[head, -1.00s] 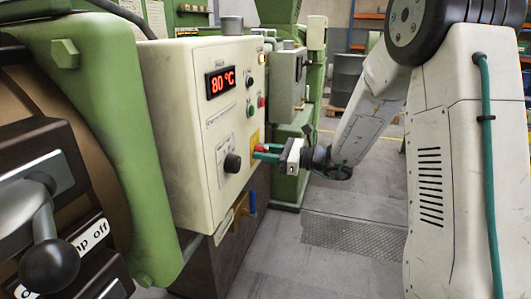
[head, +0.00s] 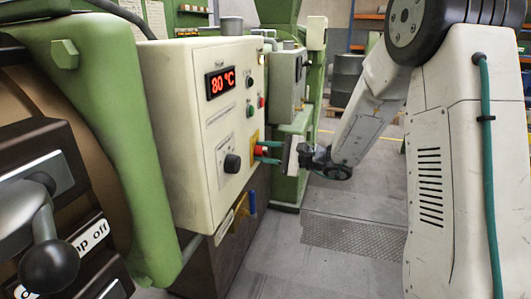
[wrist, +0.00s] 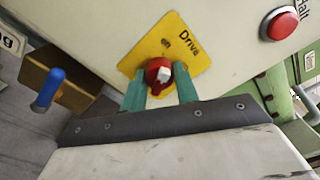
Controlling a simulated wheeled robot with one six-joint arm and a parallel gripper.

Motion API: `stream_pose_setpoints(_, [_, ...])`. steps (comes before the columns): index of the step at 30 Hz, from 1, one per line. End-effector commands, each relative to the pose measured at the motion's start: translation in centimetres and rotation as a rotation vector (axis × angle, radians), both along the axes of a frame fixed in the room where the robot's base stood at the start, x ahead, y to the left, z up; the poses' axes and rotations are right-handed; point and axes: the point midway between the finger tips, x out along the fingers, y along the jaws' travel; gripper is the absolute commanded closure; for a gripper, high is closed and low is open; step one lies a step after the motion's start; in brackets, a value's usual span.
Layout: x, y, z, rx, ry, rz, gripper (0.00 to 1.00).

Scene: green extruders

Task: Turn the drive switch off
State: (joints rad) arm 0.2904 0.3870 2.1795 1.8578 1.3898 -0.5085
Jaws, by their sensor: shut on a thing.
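The drive switch is a red knob with a pale pointer. It shows in the wrist view (wrist: 158,72) on a yellow plate (wrist: 186,47) marked "Drive", with a small "on" mark above the knob. My gripper (wrist: 160,86) has its two teal fingers on either side of the knob, shut on it. The fingers hide parts of the knob and the lower plate. In the head view, my gripper (head: 267,152) reaches the right side of the cream control box (head: 180,140), where the red knob (head: 259,150) shows between the fingers.
A red Halt button (wrist: 283,22) sits upper right of the switch in the wrist view. A blue-handled lever (wrist: 48,90) is at the left, below the box. The box also has a black knob (head: 232,163) and an 80 °C display (head: 220,82).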

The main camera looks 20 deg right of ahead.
Motion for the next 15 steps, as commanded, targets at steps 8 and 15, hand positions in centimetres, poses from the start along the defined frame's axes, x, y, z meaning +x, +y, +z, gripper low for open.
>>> stream_pose_setpoints(8, [-0.01,-0.04,-0.04,-0.076,-0.103,0.0,0.93])
stream_pose_setpoints(15, [-0.02,-0.04,-0.05,-0.101,-0.137,0.0,0.93])
